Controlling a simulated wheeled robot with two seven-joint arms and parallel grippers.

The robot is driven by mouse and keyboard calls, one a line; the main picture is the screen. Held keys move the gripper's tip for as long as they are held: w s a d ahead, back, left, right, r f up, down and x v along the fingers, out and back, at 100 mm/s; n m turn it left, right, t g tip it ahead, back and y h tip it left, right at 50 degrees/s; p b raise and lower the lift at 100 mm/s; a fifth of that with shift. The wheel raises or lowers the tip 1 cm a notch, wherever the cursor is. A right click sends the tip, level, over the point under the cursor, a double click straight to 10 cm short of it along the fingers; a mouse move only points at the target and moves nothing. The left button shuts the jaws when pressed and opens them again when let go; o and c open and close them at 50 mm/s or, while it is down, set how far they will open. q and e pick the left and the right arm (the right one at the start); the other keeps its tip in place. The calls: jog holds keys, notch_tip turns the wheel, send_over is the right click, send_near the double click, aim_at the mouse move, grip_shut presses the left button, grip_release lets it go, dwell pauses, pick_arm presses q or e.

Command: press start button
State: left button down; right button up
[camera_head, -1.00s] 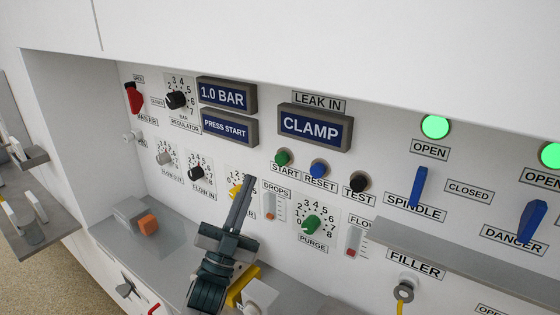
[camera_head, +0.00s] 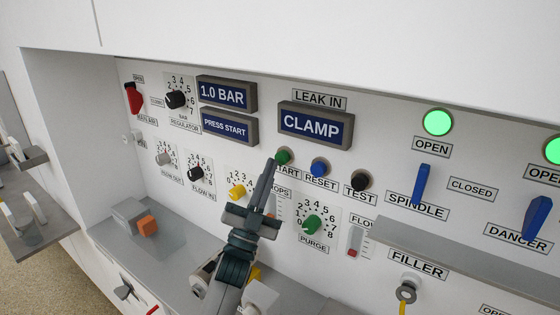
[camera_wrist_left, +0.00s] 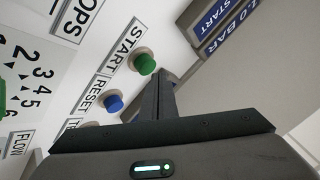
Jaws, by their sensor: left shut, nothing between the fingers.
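The green start button (camera_head: 283,156) sits on the white panel below the CLAMP display, with its START label partly hidden by my gripper. My left gripper (camera_head: 268,162) is shut and empty, its fingertips pointing up just left of and below the button. In the left wrist view the green button (camera_wrist_left: 144,63) shows just left of the shut fingertips (camera_wrist_left: 156,75). I cannot tell whether they touch it; the button does not look covered. My right gripper is not in view.
The blue reset button (camera_head: 319,167) and black test button (camera_head: 359,180) lie to the right of start. The yellow knob (camera_head: 237,190) and green purge knob (camera_head: 312,224) are below. A grey ledge (camera_head: 450,258) juts out at right. The displays read PRESS START (camera_head: 228,127) and CLAMP (camera_head: 315,125).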

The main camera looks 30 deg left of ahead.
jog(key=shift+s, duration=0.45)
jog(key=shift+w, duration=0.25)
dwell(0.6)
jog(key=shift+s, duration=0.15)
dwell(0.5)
pick_arm(q)
jog(key=shift+w, duration=0.15)
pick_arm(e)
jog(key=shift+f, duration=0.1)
pick_arm(q)
jog(key=shift+w, duration=0.3)
